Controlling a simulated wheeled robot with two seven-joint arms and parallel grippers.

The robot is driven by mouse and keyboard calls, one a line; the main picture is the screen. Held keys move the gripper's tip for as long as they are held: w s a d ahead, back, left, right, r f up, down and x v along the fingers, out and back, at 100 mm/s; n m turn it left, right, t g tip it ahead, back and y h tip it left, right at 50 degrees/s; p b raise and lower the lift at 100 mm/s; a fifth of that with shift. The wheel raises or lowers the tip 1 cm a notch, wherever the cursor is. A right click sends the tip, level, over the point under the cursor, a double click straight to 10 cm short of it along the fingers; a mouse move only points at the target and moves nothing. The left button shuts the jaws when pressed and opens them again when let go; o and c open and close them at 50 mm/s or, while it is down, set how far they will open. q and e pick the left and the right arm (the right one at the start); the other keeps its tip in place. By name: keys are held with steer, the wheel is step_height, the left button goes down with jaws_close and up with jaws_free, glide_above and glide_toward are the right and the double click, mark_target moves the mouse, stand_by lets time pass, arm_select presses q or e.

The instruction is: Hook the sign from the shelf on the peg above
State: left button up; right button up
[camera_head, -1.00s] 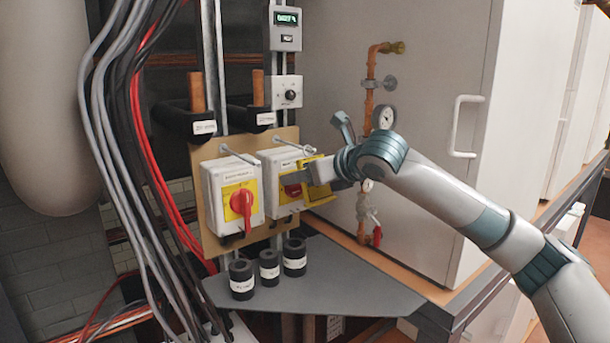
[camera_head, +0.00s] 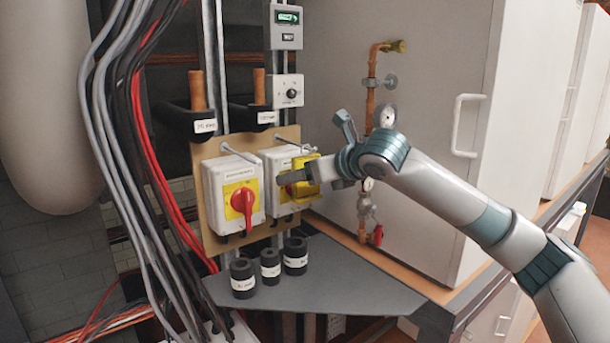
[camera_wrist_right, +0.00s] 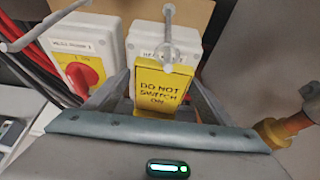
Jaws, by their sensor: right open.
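The yellow sign (camera_head: 307,171) reads "DO NOT SWITCH ON" in the right wrist view (camera_wrist_right: 161,88). It hangs in front of the right switch box (camera_head: 279,200), upright in the wrist view. The metal peg (camera_wrist_right: 168,35) above that box meets the sign's top edge, its round end showing in front of the sign; the peg also shows in the head view (camera_head: 292,146). My right gripper (camera_wrist_right: 160,100) is open, its fingers spread on either side of the sign; it also shows in the head view (camera_head: 300,180). My left gripper is not in view.
The left switch box (camera_head: 235,195) with a red knob and its own peg stands beside. Below is a grey shelf (camera_head: 345,290) with black cylinders (camera_head: 270,264). Cables hang at left. A copper pipe with gauge and valve (camera_head: 369,100) stands behind my right arm.

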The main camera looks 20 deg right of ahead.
steer(key=shift+s+d+r+b, duration=0.15)
steer(key=shift+s+b, duration=0.15)
steer(key=shift+s, duration=0.1)
steer(key=b+v, duration=0.6)
steer(key=v, duration=1)
steer(key=shift+s+r, duration=0.15)
steer(key=shift+s, duration=0.05)
